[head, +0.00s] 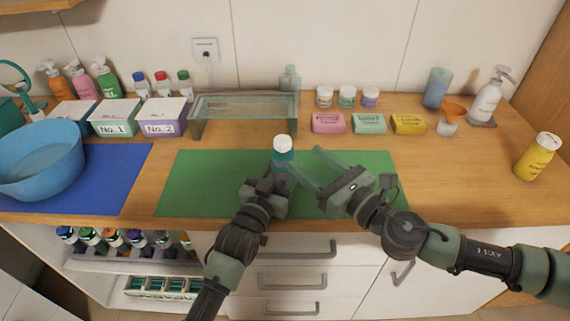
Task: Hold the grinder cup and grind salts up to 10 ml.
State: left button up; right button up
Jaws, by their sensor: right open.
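A bottle-like grinder (284,156) with a white cap and a teal and dark body stands upright over the green mat (200,185). My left gripper (281,178) is at its lower body and appears shut on it; the fingers are mostly hidden. I cannot tell whether the grinder's base touches the mat. My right gripper (305,160) is open and empty just right of the grinder. Its two pale, see-through fingers point up and left toward the grinder, one close to its side. No salt can be made out.
A glass-like rack (245,104) stands behind the mat. Pink (328,123), green (368,124) and yellow (408,124) boxes and small jars are at the back. A blue basin (40,165) is left; a yellow bottle (537,160) is right. The mat's left half is clear.

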aim_at(283, 145)
jog(key=w+a+m, duration=0.2)
jog(key=w+m, duration=0.1)
jog(key=m, duration=0.9)
jog(key=w+a+m, duration=0.3)
jog(key=m, duration=0.8)
jog(key=w+a+m, duration=0.2)
jog(key=w+m, duration=0.1)
jog(key=m, duration=0.9)
jog(key=shift+a+f+m, duration=0.3)
jog(key=shift+a+f, duration=0.05)
jog(key=shift+a, duration=0.05)
